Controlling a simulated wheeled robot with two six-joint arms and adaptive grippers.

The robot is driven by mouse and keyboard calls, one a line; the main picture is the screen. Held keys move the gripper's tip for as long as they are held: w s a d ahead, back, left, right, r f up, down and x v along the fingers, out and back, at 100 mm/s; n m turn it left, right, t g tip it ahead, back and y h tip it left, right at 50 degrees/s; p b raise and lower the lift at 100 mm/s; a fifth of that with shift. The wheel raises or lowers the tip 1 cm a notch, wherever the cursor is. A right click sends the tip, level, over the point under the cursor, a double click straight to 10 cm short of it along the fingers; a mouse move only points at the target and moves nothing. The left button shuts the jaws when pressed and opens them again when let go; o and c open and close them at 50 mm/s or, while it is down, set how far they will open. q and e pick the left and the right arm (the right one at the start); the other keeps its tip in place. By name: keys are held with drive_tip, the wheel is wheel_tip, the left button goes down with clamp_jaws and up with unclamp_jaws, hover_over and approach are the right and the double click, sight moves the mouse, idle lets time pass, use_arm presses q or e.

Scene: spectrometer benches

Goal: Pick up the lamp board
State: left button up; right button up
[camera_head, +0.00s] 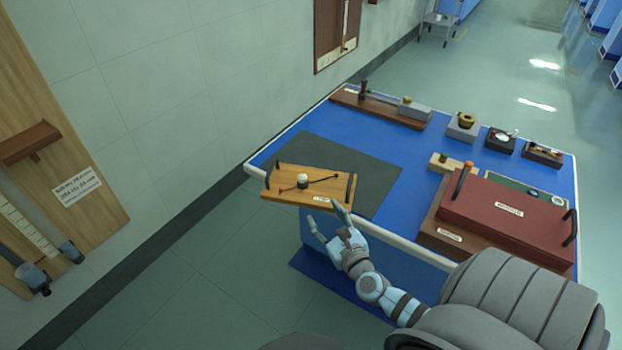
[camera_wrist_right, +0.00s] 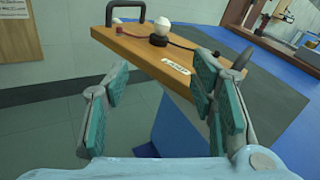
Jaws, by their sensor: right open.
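The lamp board (camera_head: 285,178) is a flat wooden board with a white bulb, a dark and red lead, a black handle at each end and a small white label. It lies at the left front of the blue table and appears to overhang the front edge. In the right wrist view, the lamp board (camera_wrist_right: 140,48) is just beyond the fingers, its labelled edge facing me. My right gripper (camera_head: 326,217) is open and empty, with its fingertips close to the board's near edge; contact cannot be told. My left gripper is not in view.
A dark mat (camera_head: 373,185) lies on the blue table (camera_head: 420,157) behind the board. Small instruments stand along the back. A wall panel (camera_head: 50,150) is at the far left, with free floor between.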

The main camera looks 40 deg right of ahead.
sight(304, 181)
drive_tip(key=w+d+m, duration=0.1)
drive_tip(key=w, duration=0.2)
drive_tip(key=w+d+r, duration=0.1)
drive_tip(key=w, duration=0.2)
drive_tip(key=w+d+m+b, duration=0.1)
drive_tip(key=w, duration=0.2)
drive_tip(key=shift+w+r+m, duration=0.15)
drive_tip(key=shift+w+m, duration=0.15)
drive_tip(key=shift+w, duration=0.05)
drive_tip(key=x, duration=0.1)
drive_tip(key=b+x, duration=0.2)
drive_tip(key=x, duration=0.1)
drive_tip(key=shift+w+a+f, duration=0.1)
drive_tip(key=shift+w+f, duration=0.05)
drive_tip(key=shift+f, duration=0.25)
drive_tip(key=shift+w, duration=0.35)
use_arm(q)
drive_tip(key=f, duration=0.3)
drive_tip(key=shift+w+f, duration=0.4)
use_arm(e)
drive_tip(key=shift+s+r, duration=0.1)
drive_tip(key=shift+r, duration=0.05)
clamp_jaws()
